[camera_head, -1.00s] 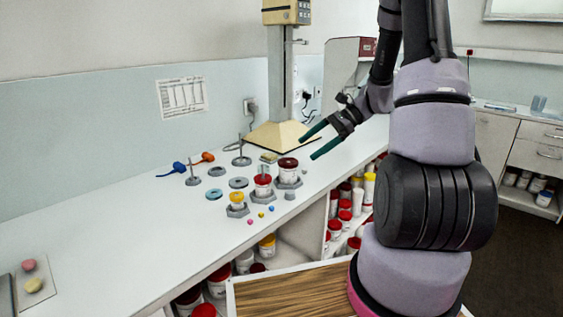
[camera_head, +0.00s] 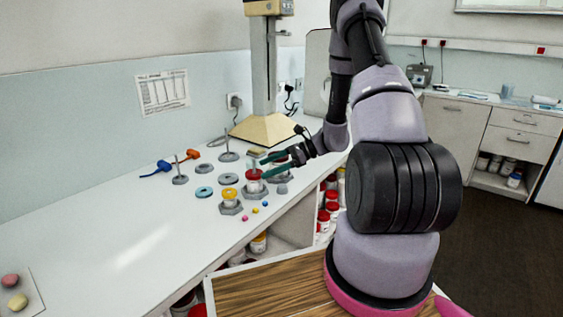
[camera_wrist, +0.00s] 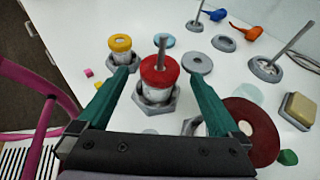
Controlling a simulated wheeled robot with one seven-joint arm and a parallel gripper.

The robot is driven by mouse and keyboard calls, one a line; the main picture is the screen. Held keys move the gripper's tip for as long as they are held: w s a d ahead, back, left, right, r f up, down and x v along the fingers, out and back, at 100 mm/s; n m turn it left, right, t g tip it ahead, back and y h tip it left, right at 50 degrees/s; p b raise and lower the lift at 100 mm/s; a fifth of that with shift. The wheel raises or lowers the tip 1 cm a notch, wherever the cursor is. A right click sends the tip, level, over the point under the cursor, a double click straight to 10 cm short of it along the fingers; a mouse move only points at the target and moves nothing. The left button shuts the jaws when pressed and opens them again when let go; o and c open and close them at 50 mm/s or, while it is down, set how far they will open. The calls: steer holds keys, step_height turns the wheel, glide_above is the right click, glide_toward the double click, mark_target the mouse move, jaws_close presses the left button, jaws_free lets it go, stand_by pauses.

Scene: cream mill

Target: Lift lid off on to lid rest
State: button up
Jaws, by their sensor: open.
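A red lid (camera_wrist: 160,70) with an upright grey pin sits on a white jar (camera_wrist: 157,88) in a grey hexagonal holder. It also shows in the head view (camera_head: 252,174). My gripper (camera_wrist: 163,77) is open and empty, its green fingers pointing toward the red lid, one on each side in the wrist view. In the head view my gripper (camera_head: 263,169) is at this jar, partly covering things behind it. Whether the fingers touch the lid, I cannot tell. Which item is the lid rest is not clear; flat grey rings (camera_wrist: 197,62) lie nearby.
A yellow-topped jar (camera_wrist: 119,44) stands left of the red one. A large dark red lid (camera_wrist: 250,132) is close by my right finger. Posts on round bases (camera_head: 228,156), blue and orange tools (camera_head: 188,155) and small coloured cubes lie around.

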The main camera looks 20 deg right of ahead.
mark_target(262, 172)
steer(key=shift+x, duration=1.2)
steer(key=c, duration=1.2)
steer(key=shift+c, duration=0.2)
steer(key=shift+r, duration=1.15)
steer(key=shift+r, duration=2.6)
steer(key=shift+s+d, duration=0.1)
steer(key=shift+s, duration=0.05)
